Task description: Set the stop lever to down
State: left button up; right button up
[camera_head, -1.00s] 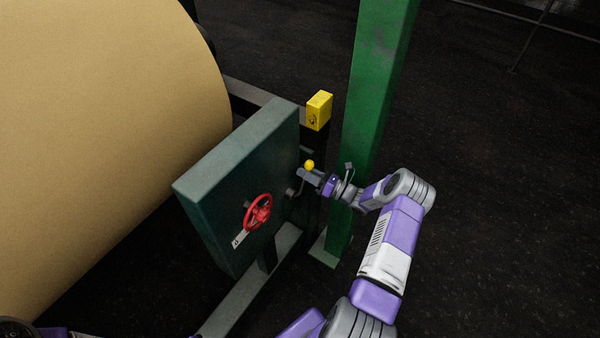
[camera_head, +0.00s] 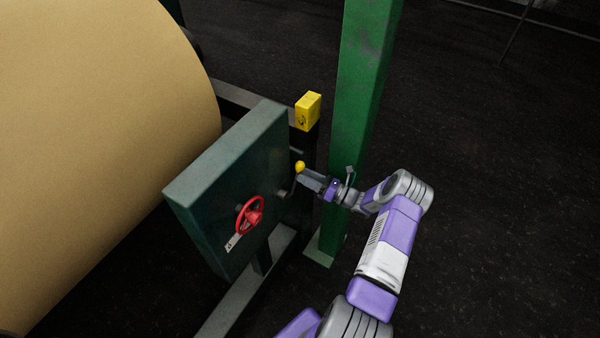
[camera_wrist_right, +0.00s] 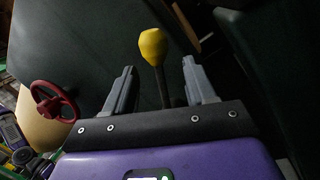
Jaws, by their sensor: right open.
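The stop lever shows as a yellow knob (camera_head: 299,167) on a thin dark shaft at the right side of the green control box (camera_head: 225,180). The lever stands roughly upright, tilted a little. In the right wrist view its yellow knob (camera_wrist_right: 152,46) is just beyond my fingertips, and its shaft (camera_wrist_right: 164,88) runs down between the two fingers. My right gripper (camera_head: 303,176) is open at the lever; its fingers (camera_wrist_right: 159,70) stand apart on either side of the shaft. I cannot tell whether either finger touches it. My left gripper is out of view.
A red handwheel (camera_head: 250,215) sits on the box's front face. A large tan roll (camera_head: 100,130) fills the left. A yellow box (camera_head: 308,111) stands on a post behind. A green column (camera_head: 362,100) rises close behind my right wrist. Dark floor (camera_head: 500,200) at the right is clear.

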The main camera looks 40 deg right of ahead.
jog(key=v, duration=0.4)
jog(key=shift+s+f, duration=0.1)
jog(key=shift+s, duration=0.05)
dwell(0.4)
